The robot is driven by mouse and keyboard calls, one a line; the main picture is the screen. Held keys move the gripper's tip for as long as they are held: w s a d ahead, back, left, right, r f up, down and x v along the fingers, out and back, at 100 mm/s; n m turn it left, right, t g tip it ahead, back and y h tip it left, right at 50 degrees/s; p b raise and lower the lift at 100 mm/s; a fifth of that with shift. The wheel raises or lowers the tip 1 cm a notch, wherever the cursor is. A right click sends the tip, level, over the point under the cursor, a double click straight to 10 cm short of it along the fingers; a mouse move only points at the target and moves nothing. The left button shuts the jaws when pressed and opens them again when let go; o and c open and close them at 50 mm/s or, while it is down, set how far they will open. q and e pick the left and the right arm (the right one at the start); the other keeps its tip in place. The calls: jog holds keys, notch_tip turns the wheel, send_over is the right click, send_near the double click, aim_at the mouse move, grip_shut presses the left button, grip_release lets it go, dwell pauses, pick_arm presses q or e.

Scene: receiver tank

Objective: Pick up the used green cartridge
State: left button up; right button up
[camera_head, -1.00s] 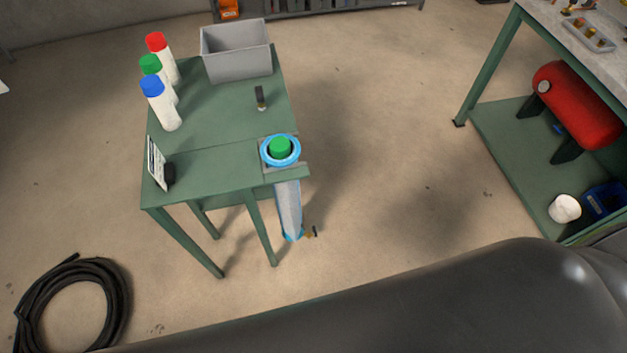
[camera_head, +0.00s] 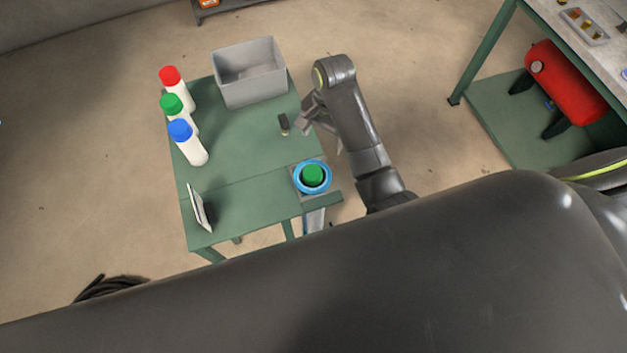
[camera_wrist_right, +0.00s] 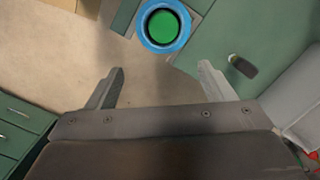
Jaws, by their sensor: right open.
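A green-capped cartridge (camera_head: 313,175) sits inside a blue ring (camera_head: 299,187) on the near right corner of the green table. Only its round green top shows; its body is hidden in the housing below. In the right wrist view the green top (camera_wrist_right: 163,27) and blue ring (camera_wrist_right: 143,27) are at the top, beyond the fingertips. My right gripper (camera_head: 318,122) is open and empty, above the table's right edge and farther back than the ring. Its two spread fingers (camera_wrist_right: 161,72) show in the wrist view. Another green-capped white cartridge (camera_head: 172,104) stands at the table's left. My left gripper is not in view.
Red-capped (camera_head: 171,76) and blue-capped (camera_head: 181,131) white cartridges flank the other green one. A grey open bin (camera_head: 248,90) stands at the table's back. A small dark object (camera_head: 284,124) lies near my right gripper, and a tilted panel (camera_head: 198,207) stands at the front left.

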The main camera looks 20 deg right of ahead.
jog(key=r, duration=0.2)
send_over(313, 172)
jog(key=f, duration=0.7)
jog(key=w+f, duration=0.1)
jog(key=f, duration=0.2)
jog(key=shift+d+f, duration=0.25)
jog(key=shift+f, duration=0.15)
jog(key=shift+s+f, duration=0.1)
jog(key=shift+f, duration=0.65)
jog(key=f, duration=0.1)
jog(key=f+p, duration=0.1)
jog(key=f, duration=0.1)
jog(key=shift+s+a+f, duration=0.2)
jog(key=shift+s+f, duration=0.05)
jog(key=shift+s, duration=0.1)
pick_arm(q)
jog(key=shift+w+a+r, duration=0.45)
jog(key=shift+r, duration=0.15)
pick_arm(e)
jog(key=shift+f, duration=0.8)
jog(key=shift+c, duration=0.4)
jog(key=c, duration=1.4)
